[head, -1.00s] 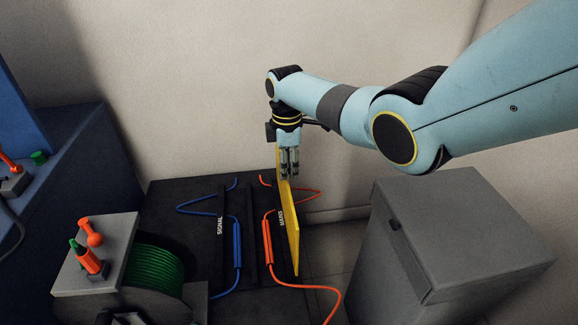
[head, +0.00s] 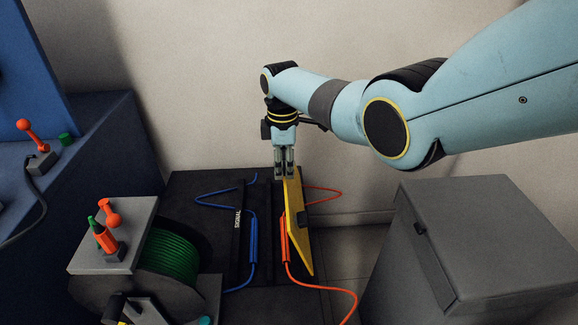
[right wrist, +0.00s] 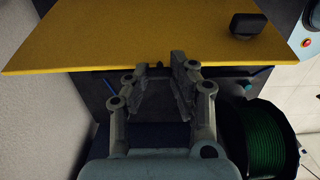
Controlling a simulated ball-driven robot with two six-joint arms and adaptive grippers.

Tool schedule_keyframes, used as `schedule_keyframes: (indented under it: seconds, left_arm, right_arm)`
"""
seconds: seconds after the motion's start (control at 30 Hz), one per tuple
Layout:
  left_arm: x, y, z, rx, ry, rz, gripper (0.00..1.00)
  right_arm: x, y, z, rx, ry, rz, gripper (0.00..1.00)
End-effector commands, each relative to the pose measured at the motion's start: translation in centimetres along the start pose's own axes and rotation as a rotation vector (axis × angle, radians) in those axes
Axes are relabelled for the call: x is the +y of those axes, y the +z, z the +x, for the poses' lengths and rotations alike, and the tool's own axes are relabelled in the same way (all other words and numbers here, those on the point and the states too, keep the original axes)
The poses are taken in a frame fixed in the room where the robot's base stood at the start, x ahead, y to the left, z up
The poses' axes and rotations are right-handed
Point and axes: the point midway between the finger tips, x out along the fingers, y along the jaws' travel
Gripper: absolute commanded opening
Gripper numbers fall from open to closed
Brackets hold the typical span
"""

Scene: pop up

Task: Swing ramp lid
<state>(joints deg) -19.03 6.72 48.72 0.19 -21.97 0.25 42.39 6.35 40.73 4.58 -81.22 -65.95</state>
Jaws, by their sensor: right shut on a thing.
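The yellow ramp lid (head: 297,232) stands steeply tilted along the right side of the black cable ramp (head: 222,265). In the right wrist view the fingertips (right wrist: 167,72) meet the edge of the yellow lid (right wrist: 150,35). A blue cable (head: 253,240) and an orange cable (head: 284,240) lie on the ramp. My left gripper is not in view.
A reel of green cable (head: 170,257) with a grey top and orange-green plugs stands at the left. A blue cabinet (head: 110,140) is behind it. A grey lidded box (head: 470,240) stands at the right. A pale wall closes the back.

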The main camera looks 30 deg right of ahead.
Motion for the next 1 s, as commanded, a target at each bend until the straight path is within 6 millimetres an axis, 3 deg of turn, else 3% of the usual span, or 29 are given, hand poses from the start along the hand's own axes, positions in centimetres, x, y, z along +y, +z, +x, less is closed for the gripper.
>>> schedule_keyframes:
  seconds: [0.23,0.8,1.0]
  left_arm:
    - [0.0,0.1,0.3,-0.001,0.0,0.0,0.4]
    - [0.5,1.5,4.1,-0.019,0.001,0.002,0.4]
    - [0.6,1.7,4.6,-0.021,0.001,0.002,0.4]
  right_arm:
    - [0.3,-0.6,-0.1,0.007,0.007,-0.001,0.02]
    - [0.2,-5.2,2.2,0.006,0.006,-0.001,0.01]
    - [0.2,-6.1,2.4,0.005,0.006,-0.001,0.01]
